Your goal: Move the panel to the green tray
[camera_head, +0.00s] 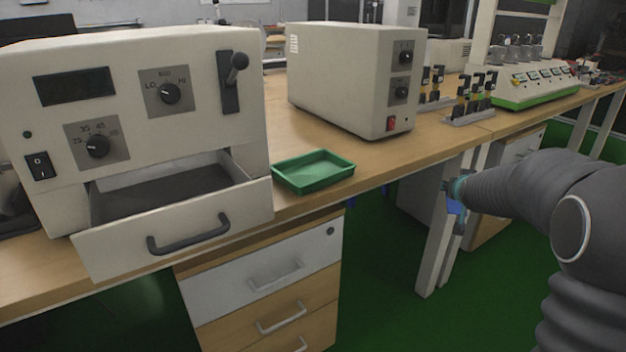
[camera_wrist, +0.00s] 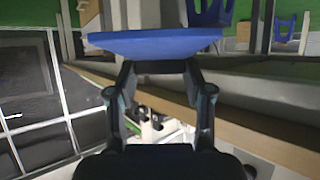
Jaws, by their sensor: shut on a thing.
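The green tray (camera_head: 314,172) sits empty on the wooden bench in the head view, between the two beige machines and near the front edge. My gripper (camera_wrist: 160,68) is shut on a flat blue panel (camera_wrist: 155,43) in the wrist view. In the head view the panel (camera_head: 455,207) shows only as a small blue patch at the end of my arm. It is in front of the bench, to the right of the tray and apart from it. Most of my gripper is hidden in the head view.
A beige machine (camera_head: 140,110) on the left has its drawer (camera_head: 180,235) pulled out, close to the tray's left side. A beige box (camera_head: 345,75) stands behind the tray. Black fixtures (camera_head: 470,100) and a green-based device (camera_head: 535,85) stand farther right.

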